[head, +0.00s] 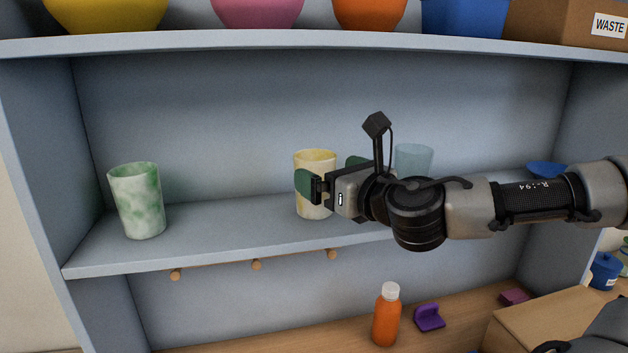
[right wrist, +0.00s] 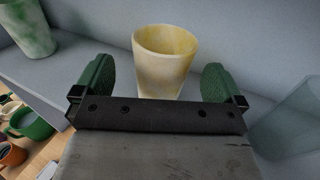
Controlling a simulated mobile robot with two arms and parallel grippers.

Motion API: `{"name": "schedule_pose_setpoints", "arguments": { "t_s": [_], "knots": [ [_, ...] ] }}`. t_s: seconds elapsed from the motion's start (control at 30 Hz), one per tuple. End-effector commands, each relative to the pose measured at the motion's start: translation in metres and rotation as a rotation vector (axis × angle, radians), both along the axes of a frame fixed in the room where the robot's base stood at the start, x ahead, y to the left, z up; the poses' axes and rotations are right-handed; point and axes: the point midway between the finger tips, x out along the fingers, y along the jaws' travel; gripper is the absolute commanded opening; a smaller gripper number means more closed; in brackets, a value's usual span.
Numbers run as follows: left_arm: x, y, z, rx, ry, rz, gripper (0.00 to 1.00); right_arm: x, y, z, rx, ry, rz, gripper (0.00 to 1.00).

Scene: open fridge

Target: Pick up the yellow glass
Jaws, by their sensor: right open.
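The yellow glass (head: 318,163) is a pale marbled cup standing upright on the middle shelf. My right gripper (head: 330,178) is in front of it and hides part of its side. In the right wrist view the yellow glass (right wrist: 163,58) stands between the two green finger pads of my open right gripper (right wrist: 160,82), with a gap on each side. Its base is hidden behind the gripper body. My left gripper is in neither view.
A green marbled glass (head: 137,200) stands to the left on the same shelf (head: 220,238). A clear blue glass (head: 413,160) stands to the right, partly behind my arm. Pegs (head: 256,265) stick out below the shelf. An orange bottle (head: 386,318) stands on the lower surface.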

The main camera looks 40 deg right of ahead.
Motion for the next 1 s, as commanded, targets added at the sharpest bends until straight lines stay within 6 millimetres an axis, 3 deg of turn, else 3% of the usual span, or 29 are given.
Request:
{"name": "schedule_pose_setpoints", "arguments": {
  "t_s": [0.27, 0.5, 0.83, 1.0],
  "knots": [
    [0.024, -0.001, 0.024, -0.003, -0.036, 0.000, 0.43, 0.026, -0.007, 0.007, 0.005, 0.001, 0.001, 1.00],
    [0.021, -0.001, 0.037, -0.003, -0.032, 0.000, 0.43, 0.050, -0.010, 0.004, 0.002, 0.002, 0.001, 1.00],
    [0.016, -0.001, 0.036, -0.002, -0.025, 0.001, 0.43, 0.053, -0.011, 0.003, -0.001, -0.001, -0.001, 1.00],
    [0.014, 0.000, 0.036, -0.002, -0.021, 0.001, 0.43, 0.053, -0.011, 0.003, -0.001, -0.001, -0.001, 0.74]
  ]
}}
